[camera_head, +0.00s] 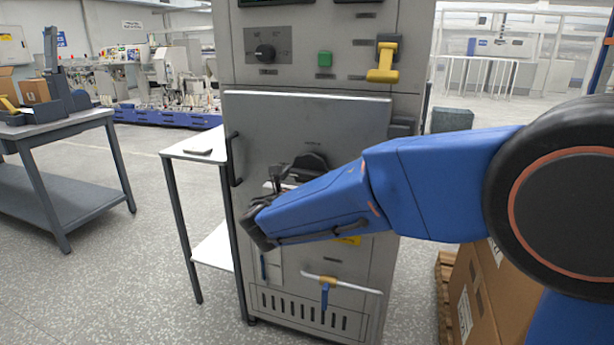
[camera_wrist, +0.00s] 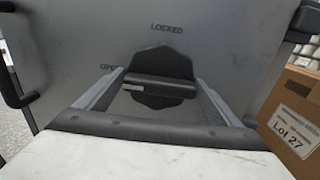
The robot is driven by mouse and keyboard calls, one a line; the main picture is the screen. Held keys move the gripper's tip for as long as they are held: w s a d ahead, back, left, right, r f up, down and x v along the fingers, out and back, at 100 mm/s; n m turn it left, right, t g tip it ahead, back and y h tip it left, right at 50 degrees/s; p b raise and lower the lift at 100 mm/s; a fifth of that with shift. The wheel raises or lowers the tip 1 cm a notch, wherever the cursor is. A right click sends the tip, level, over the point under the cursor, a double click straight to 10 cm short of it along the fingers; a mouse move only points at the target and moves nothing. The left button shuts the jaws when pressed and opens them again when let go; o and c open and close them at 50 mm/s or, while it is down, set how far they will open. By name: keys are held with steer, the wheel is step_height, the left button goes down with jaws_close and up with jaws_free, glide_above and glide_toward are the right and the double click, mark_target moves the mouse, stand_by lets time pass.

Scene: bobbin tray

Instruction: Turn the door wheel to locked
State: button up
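The door wheel (camera_wrist: 160,62) is a dark lobed knob with a crossbar on the grey cabinet door (camera_wrist: 70,45). In the wrist view, LOCKED is printed above it and OPEN to its left. A pale mark sits at the crossbar's left end, on the OPEN side. My gripper (camera_wrist: 160,82) is open, with one finger at each end of the crossbar; whether they touch it I cannot tell. In the head view the wheel (camera_head: 312,161) shows only in part behind my gripper and blue arm.
Above the door are a rotary knob (camera_head: 265,53), a green button (camera_head: 325,59) and a yellow handle (camera_head: 383,68). A white side table (camera_head: 197,147) stands left of the cabinet, and cardboard boxes (camera_head: 480,290) stand at the lower right.

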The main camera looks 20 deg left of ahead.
steer(key=shift+m, duration=0.4)
steer(key=m, duration=0.3)
steer(key=shift+m, duration=0.3)
steer(key=m, duration=0.4)
steer(key=shift+m, duration=0.3)
steer(key=m, duration=0.4)
steer(key=shift+m, duration=2.5)
steer(key=o, duration=0.9)
steer(key=s, duration=1.7)
steer(key=shift+s+a, duration=0.2)
